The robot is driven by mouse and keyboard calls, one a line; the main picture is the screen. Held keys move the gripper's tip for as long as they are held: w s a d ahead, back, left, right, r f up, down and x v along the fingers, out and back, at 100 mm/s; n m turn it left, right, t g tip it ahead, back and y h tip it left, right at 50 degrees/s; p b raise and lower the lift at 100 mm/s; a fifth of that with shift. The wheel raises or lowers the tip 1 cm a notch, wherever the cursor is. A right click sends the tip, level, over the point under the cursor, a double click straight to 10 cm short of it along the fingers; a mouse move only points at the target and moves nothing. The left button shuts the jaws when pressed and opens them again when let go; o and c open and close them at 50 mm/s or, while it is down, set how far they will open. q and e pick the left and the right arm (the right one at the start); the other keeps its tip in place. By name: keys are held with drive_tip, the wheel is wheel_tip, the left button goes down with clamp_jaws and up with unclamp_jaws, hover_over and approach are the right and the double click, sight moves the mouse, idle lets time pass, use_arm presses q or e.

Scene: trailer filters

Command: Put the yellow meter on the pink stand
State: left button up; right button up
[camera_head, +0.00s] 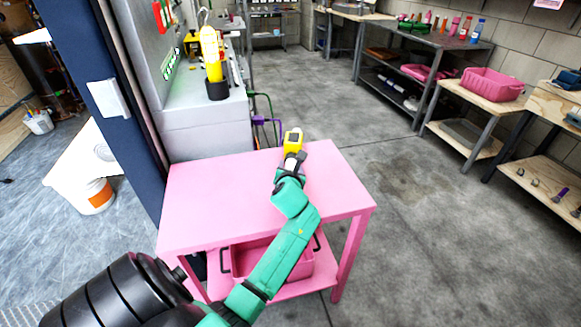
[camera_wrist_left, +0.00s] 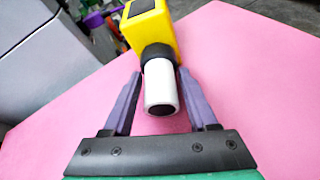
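The yellow meter (camera_head: 293,138) is at the back edge of the pink stand (camera_head: 215,195), a pink table with a lower shelf. In the left wrist view the meter (camera_wrist_left: 150,30) has a yellow body, a black collar and a white cylindrical end pointing toward me. In the head view this gripper (camera_head: 290,158) is over the stand's far part. Whether the meter touches the tabletop is hidden. My right gripper is not in view.
A pink bin (camera_head: 265,262) sits on the stand's lower shelf. A grey counter (camera_head: 205,130) adjoins the stand's back left, with a yellow bottle-like item (camera_head: 211,55) on it. Most of the pink tabletop is bare. Open floor (camera_head: 400,210) lies to the right.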

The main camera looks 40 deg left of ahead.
use_arm(q)
drive_tip(key=o, duration=0.4)
drive_tip(key=shift+c, duration=0.2)
drive_tip(key=shift+r, duration=0.1)
drive_tip(key=shift+s+d+r, duration=0.1)
drive_tip(key=shift+s+r, duration=0.05)
drive_tip(key=shift+r, duration=0.1)
drive_tip(key=p+v, duration=0.2)
drive_tip(key=v, duration=0.9)
drive_tip(key=shift+s+d+r, duration=0.1)
drive_tip(key=shift+s+d, duration=0.1)
drive_tip(key=shift+s, duration=0.1)
